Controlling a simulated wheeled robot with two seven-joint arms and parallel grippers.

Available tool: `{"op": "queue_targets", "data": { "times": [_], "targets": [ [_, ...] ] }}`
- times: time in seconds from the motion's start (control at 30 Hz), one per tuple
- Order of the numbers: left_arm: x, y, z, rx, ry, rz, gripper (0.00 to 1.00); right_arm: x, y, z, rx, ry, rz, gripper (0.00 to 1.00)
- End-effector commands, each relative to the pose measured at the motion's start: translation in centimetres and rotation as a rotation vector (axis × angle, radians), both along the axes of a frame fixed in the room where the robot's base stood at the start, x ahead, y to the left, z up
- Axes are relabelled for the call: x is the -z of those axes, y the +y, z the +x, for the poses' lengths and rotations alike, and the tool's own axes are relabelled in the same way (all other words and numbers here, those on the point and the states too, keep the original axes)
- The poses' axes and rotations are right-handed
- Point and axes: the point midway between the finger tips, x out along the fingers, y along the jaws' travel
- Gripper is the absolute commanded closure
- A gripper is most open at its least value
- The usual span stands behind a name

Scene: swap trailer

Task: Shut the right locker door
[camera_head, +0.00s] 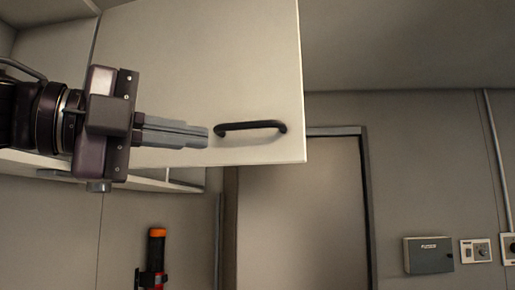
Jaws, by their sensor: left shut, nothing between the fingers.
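The locker door (235,70) is a pale panel that stands open in the upper middle of the head view. A dark bar handle (250,127) sits near its lower right corner. The locker's interior and lower shelf edge (150,183) show behind and below it, partly hidden by my arm. My left gripper (207,137) comes in from the left in front of the door. Its fingers are together and empty, with the tips just left of the handle. I cannot tell whether the tips touch the door. My right gripper is not in view.
Below the locker, a dark cylinder with an orange top (157,250) is mounted on the wall. A room door (300,215) stands behind. A grey box (428,255) and switch plates (475,251) are on the right wall. The space right of the locker door looks clear.

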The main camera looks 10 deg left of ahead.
Motion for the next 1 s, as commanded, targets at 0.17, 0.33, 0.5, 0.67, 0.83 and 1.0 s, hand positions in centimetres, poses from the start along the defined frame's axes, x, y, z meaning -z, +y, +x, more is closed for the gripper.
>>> {"op": "queue_targets", "data": {
  "times": [0.17, 0.33, 0.5, 0.67, 0.83, 1.0],
  "targets": [
    [-0.4, -1.0, 0.3, 0.005, 0.002, 0.007, 1.00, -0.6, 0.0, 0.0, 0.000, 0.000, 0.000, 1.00],
    [-0.5, -3.7, 2.3, 0.006, 0.002, 0.008, 1.00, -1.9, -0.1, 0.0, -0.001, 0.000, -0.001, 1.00],
    [-0.6, -6.7, 4.5, 0.006, 0.003, 0.007, 1.00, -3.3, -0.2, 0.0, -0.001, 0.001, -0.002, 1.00],
    [-0.6, -8.1, 6.9, 0.002, 0.004, 0.003, 1.00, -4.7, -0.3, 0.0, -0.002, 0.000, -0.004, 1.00],
    [-0.5, -8.4, 8.8, 0.003, 0.000, 0.004, 1.00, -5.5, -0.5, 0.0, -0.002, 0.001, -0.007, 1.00],
    [-0.3, -8.4, 9.5, 0.002, -0.002, 0.003, 1.00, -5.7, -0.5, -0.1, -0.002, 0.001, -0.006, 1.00]
  ]
}}
